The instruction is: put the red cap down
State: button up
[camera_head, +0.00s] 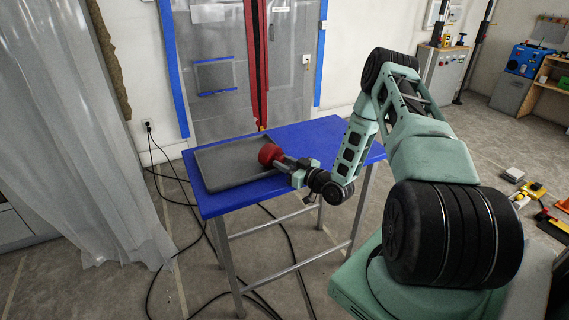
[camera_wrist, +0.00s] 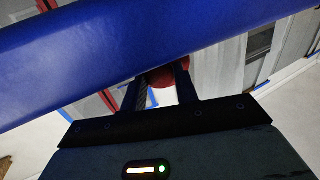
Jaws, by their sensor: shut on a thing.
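The red cap (camera_head: 270,154) is at the tip of my gripper (camera_head: 282,161) in the head view, over the right part of a dark grey slab on the blue table. My gripper is shut on it. In the wrist view the red cap (camera_wrist: 166,77) shows between the two dark fingers of my gripper (camera_wrist: 160,85), partly hidden by them and by the blue band above. I cannot tell whether the cap touches the slab or hangs just above it.
The dark grey slab (camera_head: 222,168) lies on the left part of the blue table (camera_head: 310,140). The table's right part is bare. A translucent curtain (camera_head: 80,130) hangs at the left. Black cables (camera_head: 180,200) run over the floor under the table.

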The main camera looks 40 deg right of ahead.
jog(key=o, duration=0.9)
jog(key=shift+f, duration=0.1)
jog(key=shift+r, duration=0.2)
jog(key=shift+s+f, duration=0.1)
jog(key=shift+s, duration=0.2)
jog(key=s, duration=0.3)
jog(key=s+d+b, duration=0.1)
jog(key=s, duration=0.3)
jog(key=s+b, duration=0.1)
jog(key=s, duration=0.3)
jog(key=shift+s+d, duration=0.15)
